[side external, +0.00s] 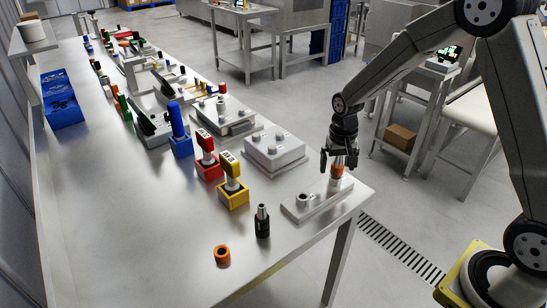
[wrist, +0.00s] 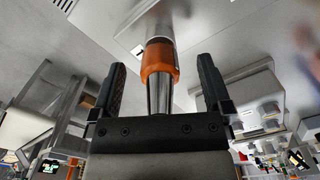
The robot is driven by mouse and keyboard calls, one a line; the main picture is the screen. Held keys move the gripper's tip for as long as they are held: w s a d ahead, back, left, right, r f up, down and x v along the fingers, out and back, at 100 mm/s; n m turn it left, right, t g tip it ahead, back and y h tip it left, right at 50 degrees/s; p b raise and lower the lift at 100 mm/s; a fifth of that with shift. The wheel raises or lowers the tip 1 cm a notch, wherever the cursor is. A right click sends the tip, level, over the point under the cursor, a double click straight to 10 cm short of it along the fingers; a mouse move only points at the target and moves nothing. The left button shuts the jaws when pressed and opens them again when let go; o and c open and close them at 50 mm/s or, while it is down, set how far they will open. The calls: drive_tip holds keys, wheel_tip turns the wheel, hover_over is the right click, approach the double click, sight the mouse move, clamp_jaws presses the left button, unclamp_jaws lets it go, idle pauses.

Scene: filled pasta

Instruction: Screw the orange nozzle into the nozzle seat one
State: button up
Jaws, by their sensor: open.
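The orange nozzle (side external: 338,171), an orange collar with a metal cone, stands upright on the right-hand seat of a pale seat plate (side external: 318,206) at the table's near right corner. The wrist view shows the nozzle's orange collar (wrist: 159,62) with its cone towards my gripper. My gripper (side external: 338,158) points down over it. In the wrist view its two black fingers (wrist: 162,72) are open on either side of the nozzle, with gaps. The collar's far end meets the seat; the thread is hidden. The plate's other seat (side external: 303,200) is empty.
A black nozzle (side external: 262,221) and a loose orange ring (side external: 222,255) stand on the table (side external: 150,225) left of the plate. A grey box (side external: 275,150) and yellow (side external: 233,192) and red holders stand behind. The table's right edge is close to the plate.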

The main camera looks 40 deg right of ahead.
drive_tip(key=shift+r, duration=0.15)
idle(0.3)
drive_tip(key=shift+r, duration=3.4)
wheel_tip(320, 180, up, 8)
drive_tip(key=shift+f, duration=0.15)
drive_tip(key=s+a+f+n+t, duration=0.1)
drive_tip(key=s+a+f+n, duration=0.2)
drive_tip(key=s+f, duration=0.2)
drive_tip(key=s+a+f+n+t, duration=0.1)
drive_tip(key=s+a+f+n, duration=0.2)
drive_tip(key=s, duration=0.6)
wheel_tip(320, 180, down, 2)
drive_tip(key=shift+s+a+f+t, duration=0.1)
drive_tip(key=shift+s+a+t, duration=0.1)
drive_tip(key=shift+a+t, duration=0.1)
